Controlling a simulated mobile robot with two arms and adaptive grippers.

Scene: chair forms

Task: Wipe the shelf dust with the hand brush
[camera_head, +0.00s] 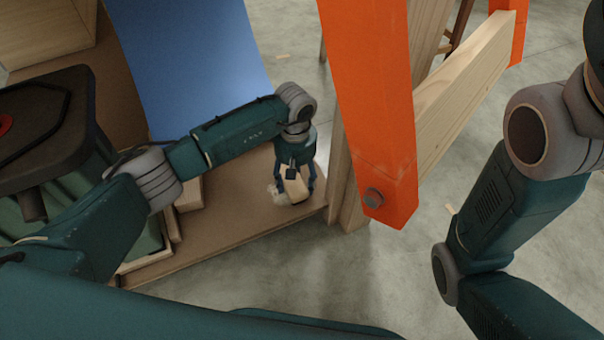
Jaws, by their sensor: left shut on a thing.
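My left gripper (293,186) reaches down over the brown shelf (235,215), near its right end. It is shut on the hand brush (295,190), whose pale wooden body shows between the fingers. The brush is low at the shelf surface; whether it touches the board is hard to tell. A small pale patch shows just left of the brush, too small to tell whether it is bristles or dust. My right arm is folded at the right side, and its gripper is out of the picture.
An orange beam (370,100) and a wooden post (347,190) stand just right of the shelf's end. A blue curved panel (195,60) rises behind my left arm. A dark-lidded green case (45,120) stands at the left. Concrete floor lies open in front.

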